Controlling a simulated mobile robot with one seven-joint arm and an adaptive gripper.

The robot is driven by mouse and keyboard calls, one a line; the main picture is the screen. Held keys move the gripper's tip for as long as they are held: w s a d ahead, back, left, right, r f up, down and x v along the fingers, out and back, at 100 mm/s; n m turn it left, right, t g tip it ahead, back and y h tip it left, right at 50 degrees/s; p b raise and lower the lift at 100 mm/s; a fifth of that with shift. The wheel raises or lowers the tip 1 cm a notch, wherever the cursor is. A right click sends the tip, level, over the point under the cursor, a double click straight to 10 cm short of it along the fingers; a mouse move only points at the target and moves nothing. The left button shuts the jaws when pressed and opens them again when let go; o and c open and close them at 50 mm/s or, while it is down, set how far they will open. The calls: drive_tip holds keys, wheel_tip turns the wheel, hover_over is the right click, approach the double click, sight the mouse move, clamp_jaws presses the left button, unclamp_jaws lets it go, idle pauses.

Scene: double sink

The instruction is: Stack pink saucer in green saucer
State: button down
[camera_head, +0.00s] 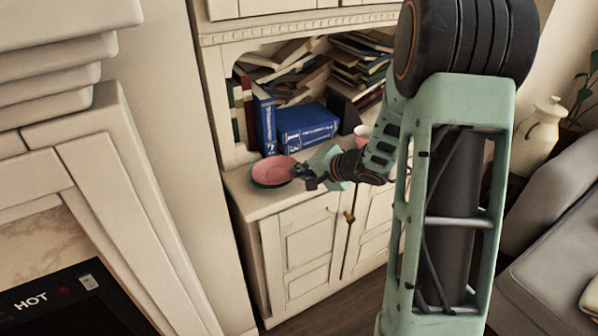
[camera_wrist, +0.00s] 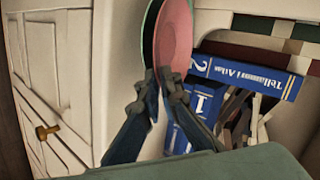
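The pink saucer (camera_head: 273,170) is over the cabinet counter at its left end, and it shows edge-tilted at the top of the wrist view (camera_wrist: 176,38). The green saucer (camera_wrist: 149,34) lies directly under it, mostly covered; only a strip of its rim shows. My gripper (camera_head: 301,172) is at the right edge of the pink saucer. In the wrist view its fingertips (camera_wrist: 161,78) are close together, pinching the pink saucer's near rim. I cannot tell whether the two saucers touch.
Blue books (camera_head: 306,127) stand behind the saucers, with piled books in the shelf niche (camera_head: 340,65). A pale cup (camera_head: 361,134) is behind my wrist. The counter's front edge (camera_head: 285,206) is close to the saucers. Cabinet doors (camera_head: 302,250) are below.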

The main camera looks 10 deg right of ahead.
drive_tip(key=shift+a, duration=0.1)
drive_tip(key=shift+s+a+p, duration=0.25)
drive_tip(key=shift+a+p, duration=0.05)
drive_tip(key=shift+a, duration=0.8)
drive_tip(key=c, duration=2.1)
unclamp_jaws()
drive_tip(key=shift+d, duration=0.1)
drive_tip(key=v, duration=1.2)
drive_tip(key=shift+c, duration=0.4)
